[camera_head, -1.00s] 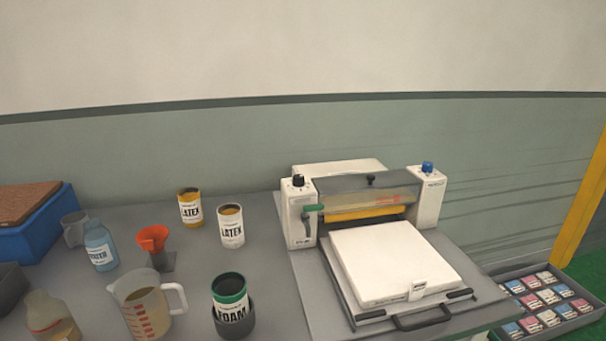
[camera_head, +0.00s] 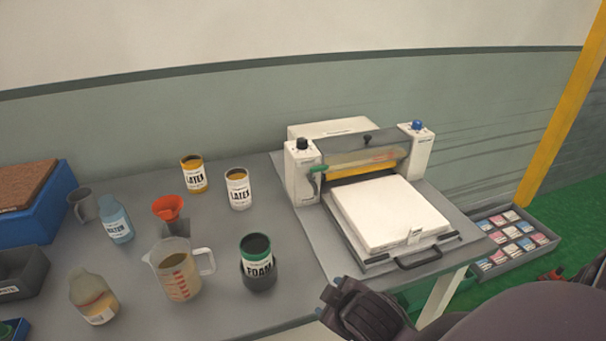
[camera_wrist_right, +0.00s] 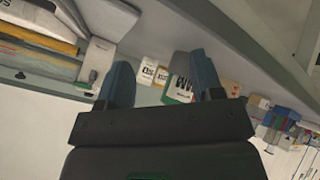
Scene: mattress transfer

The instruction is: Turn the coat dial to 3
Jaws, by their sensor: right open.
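The coating machine (camera_head: 410,165) stands on the table with two dials on top. A black dial (camera_head: 303,144) is on its left post and a blue dial (camera_head: 417,125) on its right post. Their labels and settings are too small to read. My right gripper (camera_head: 326,298) is low in the head view, at the table's front edge, in front of the machine and well away from both dials. In the right wrist view its two fingers (camera_wrist_right: 157,66) are apart with nothing held between them. My left gripper is not in view.
A white slab (camera_head: 385,210) lies on the machine's bed, with a black handle (camera_head: 418,260) in front. A foam can (camera_head: 257,262), two latex cans (camera_head: 238,188), a measuring jug (camera_head: 176,270) and bottles stand left. A tray of small packs (camera_head: 515,240) is at right.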

